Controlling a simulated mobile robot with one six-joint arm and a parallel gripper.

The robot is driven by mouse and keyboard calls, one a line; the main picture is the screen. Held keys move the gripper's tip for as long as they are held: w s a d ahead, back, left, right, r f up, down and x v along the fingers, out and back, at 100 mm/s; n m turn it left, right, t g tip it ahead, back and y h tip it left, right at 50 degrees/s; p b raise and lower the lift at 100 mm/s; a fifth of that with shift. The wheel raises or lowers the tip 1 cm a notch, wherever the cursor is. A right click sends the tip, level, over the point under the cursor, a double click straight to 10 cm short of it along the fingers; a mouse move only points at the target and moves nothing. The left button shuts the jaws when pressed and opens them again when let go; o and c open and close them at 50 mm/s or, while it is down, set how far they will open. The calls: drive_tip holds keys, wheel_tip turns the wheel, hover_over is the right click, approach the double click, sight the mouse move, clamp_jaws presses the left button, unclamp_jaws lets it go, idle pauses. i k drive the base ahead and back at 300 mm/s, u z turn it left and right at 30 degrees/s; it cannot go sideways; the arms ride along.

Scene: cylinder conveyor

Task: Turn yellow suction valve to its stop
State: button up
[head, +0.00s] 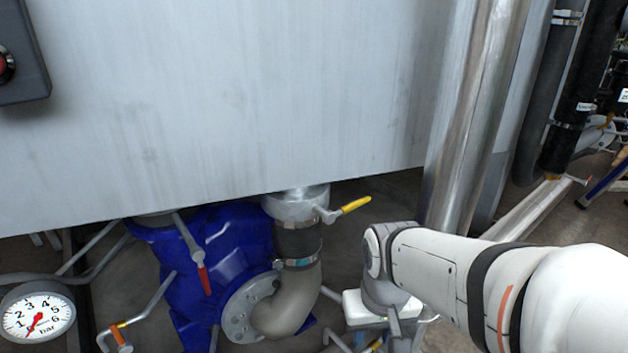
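The yellow-handled valve (355,204) sits on a grey metal fitting (296,205) just under the big tank. Its lever points to the right and slightly up, away from the pipe. My gripper (390,322) hangs below my wrist, lower right of the yellow handle and apart from it. Its fingers are small and partly lost among the parts behind, so I cannot tell whether they are open or shut.
A large grey tank (230,90) fills the upper view. A red-handled lever (204,280) hangs before a blue pump (225,240). A curved pipe (290,305) runs below the valve. A vertical steel pipe (475,110) stands right. A gauge (38,316) is lower left.

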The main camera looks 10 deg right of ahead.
sight(328, 217)
drive_tip(key=z, duration=0.4)
drive_tip(key=k, duration=1.3)
drive_tip(key=z, duration=0.8)
drive_tip(key=i, duration=1.3)
drive_tip(key=u, duration=0.55)
